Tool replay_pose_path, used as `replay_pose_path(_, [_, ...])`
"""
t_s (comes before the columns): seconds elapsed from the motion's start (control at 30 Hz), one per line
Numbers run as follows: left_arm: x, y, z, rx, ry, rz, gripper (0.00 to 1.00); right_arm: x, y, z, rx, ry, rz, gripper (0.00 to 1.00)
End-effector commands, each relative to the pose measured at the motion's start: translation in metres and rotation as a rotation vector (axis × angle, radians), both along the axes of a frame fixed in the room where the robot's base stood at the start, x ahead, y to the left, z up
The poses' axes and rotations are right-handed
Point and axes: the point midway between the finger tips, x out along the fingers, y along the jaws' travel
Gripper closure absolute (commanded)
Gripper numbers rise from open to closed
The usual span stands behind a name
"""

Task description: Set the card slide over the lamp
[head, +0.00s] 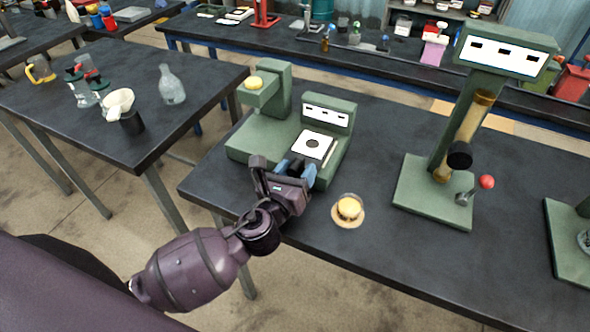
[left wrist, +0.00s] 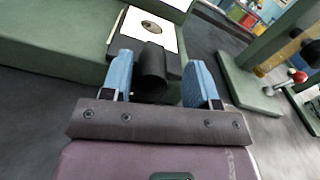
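The card slide (head: 313,146) is a white plate with a dark round hole, on the green bench instrument (head: 255,143). In the left wrist view the slide's white plate (left wrist: 150,27) has a black knob (left wrist: 152,72) on its near side. My left gripper (head: 295,168) is at the front of the slide. Its two blue fingers stand apart on either side of the knob, with a clear gap on the right. A yellow dome that looks like the lamp (head: 253,83) sits on the instrument's upper left arm. My right gripper is not in view.
A small glass with yellow contents (head: 348,208) stands on a round base right of my gripper. A tall green stand (head: 432,192) with a tilted tube stands further right. The left table (head: 75,120) holds glassware. Dark bench top is free between the glass and stand.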

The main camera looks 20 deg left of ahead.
Motion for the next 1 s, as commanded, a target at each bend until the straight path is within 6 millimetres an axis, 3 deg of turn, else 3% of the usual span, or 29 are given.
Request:
replay_pose_path(0.33, [-0.010, 0.002, -0.001, 0.001, 0.003, 0.003, 0.45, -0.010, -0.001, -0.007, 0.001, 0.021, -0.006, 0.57])
replay_pose_path(0.8, [-0.087, 0.008, -0.002, -0.001, 0.004, 0.002, 0.45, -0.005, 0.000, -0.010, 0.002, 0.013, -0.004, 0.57])
replay_pose_path(1.0, [-0.104, 0.009, -0.001, 0.000, 0.001, 0.001, 0.45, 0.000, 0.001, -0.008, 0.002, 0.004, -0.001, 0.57])
